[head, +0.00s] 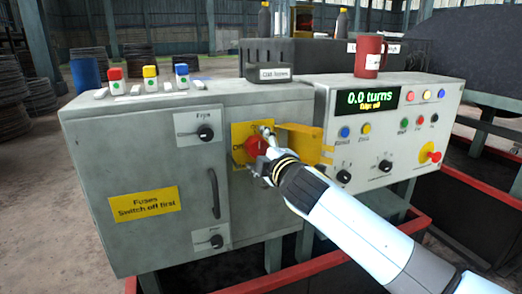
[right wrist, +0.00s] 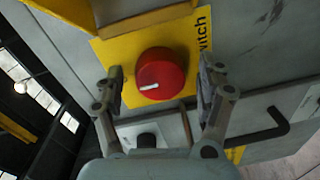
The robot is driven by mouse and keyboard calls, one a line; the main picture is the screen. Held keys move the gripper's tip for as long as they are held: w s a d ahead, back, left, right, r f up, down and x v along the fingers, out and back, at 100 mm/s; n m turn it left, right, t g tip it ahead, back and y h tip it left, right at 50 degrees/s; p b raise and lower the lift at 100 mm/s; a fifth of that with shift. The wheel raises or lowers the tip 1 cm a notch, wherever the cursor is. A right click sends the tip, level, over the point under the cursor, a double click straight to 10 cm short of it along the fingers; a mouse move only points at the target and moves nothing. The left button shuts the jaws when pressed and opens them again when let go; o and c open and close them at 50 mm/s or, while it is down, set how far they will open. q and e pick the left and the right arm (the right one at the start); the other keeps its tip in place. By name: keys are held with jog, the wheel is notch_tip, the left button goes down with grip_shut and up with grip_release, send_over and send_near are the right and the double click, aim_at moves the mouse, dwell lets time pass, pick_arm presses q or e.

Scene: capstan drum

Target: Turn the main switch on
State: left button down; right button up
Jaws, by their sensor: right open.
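The main switch is a red round knob (head: 255,146) on a yellow plate (head: 238,133) on the grey cabinet. The right wrist view shows the red knob (right wrist: 162,75) with a white pointer mark towards the lower left of the picture. The yellow plate (right wrist: 120,50) there carries the word "witch", partly cut off. My right gripper (head: 260,152) is at the switch; in the wrist view its open fingers (right wrist: 160,80) stand on either side of the knob, with visible gaps. My gripper and arm hide part of the knob in the head view. My left gripper is not in view.
A yellow flap (head: 302,140) sticks out just right of the switch. The cabinet door (head: 150,240) has a black handle (head: 214,193), and small black knobs (head: 205,132) sit nearby. The control panel (head: 385,150) with a display reading "0.0 turns" stands right. A red mug (head: 369,55) stands above it.

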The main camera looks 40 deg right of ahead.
jog(key=f+v, duration=0.1)
jog(key=v, duration=1.1)
jog(key=shift+r, duration=0.45)
